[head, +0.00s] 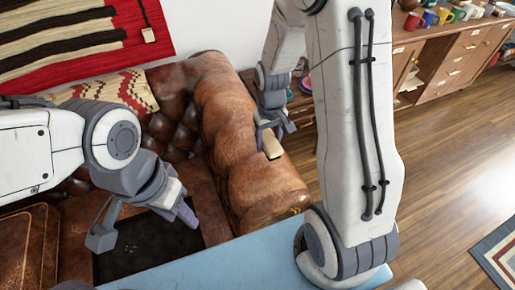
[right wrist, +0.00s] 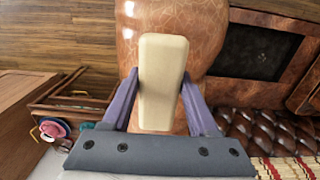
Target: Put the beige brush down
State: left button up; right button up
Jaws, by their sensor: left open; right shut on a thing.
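The beige brush (head: 271,145) is a pale block held in my right gripper (head: 268,134). In the right wrist view the brush (right wrist: 161,80) lies lengthwise between the two purple fingers, which are shut on it. It is over the rounded arm of the brown leather sofa (head: 268,187); I cannot tell whether it touches the leather. My left gripper (head: 145,222) is open and empty, above the sofa seat and a dark panel (head: 140,248).
A blue surface (head: 240,262) lies in front of the sofa. A wooden cabinet (head: 465,62) with several mugs stands at the back right. Wooden floor at right is open.

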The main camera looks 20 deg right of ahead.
aim_at(258, 155)
jog(key=w+a+f, duration=0.2)
jog(key=w, duration=0.1)
jog(key=shift+a, duration=0.1)
jog(key=shift+f, duration=2.15)
jog(key=o, duration=1.3)
jog(key=shift+f, duration=0.1)
